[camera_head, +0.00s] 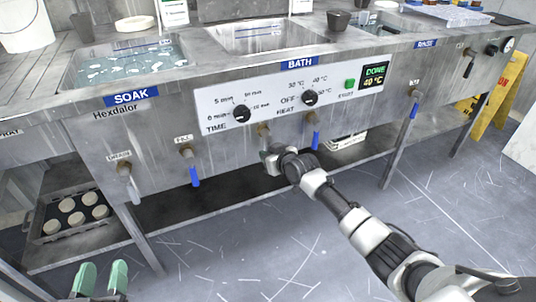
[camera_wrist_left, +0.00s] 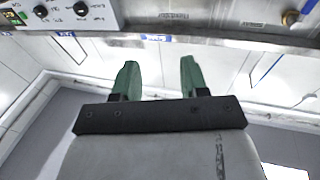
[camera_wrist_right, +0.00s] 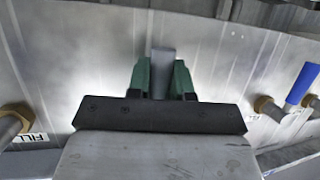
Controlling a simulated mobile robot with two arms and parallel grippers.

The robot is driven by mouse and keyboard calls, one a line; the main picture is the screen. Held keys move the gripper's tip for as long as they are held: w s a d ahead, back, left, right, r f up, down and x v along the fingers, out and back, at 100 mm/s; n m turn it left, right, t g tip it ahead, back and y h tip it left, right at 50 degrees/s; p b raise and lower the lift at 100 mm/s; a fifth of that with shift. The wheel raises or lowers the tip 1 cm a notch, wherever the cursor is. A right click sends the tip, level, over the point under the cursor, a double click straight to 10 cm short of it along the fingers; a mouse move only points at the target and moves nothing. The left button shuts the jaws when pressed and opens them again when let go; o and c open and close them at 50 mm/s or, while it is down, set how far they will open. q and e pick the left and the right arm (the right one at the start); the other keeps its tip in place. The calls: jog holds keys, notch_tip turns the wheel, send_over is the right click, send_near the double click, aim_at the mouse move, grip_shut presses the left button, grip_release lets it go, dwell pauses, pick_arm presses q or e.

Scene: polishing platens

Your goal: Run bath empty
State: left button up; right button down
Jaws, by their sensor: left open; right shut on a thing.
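The bath basin (camera_head: 222,50) sits mid-counter above a blue BATH label; I cannot tell how much liquid it holds. Its control panel (camera_head: 215,97) has two black knobs, a green button and a display (camera_head: 375,76) reading DONE and 40 °C. Below the panel, my right gripper (camera_head: 270,160) is shut on a grey valve handle (camera_wrist_right: 162,72), which points toward me between the green fingers. A valve with a blue lever (camera_head: 315,138) is just right of it; it also shows in the right wrist view (camera_wrist_right: 302,83). My left gripper (camera_head: 99,279) is open and empty, low at left.
The soak basin (camera_head: 75,78) holds water, with a grey-handled drain valve (camera_head: 127,178) and a blue-lever fill valve (camera_head: 194,176) below. Pucks lie in a tray (camera_head: 42,236) on the lower shelf. A yellow sign (camera_head: 493,108) stands at right. The floor in front is clear.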

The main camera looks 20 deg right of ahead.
jog(key=shift+f, duration=0.1)
jog(key=c, duration=1)
grip_release()
jog(key=shift+s+d, duration=0.1)
jog(key=shift+s, duration=0.05)
pick_arm(q)
jog(key=s+a+f+g+y+p, duration=0.3)
jog(key=s+f+g, duration=0.5)
jog(key=f+g, duration=0.3)
jog(key=shift+s+a+n+g+y+p, duration=0.3)
jog(key=shift+s+a+g+p, duration=0.1)
jog(key=shift+a+p, duration=0.35)
pick_arm(e)
jog(key=v, duration=1)
jog(key=shift+s, duration=0.3)
pick_arm(q)
jog(key=shift+w+d, duration=0.1)
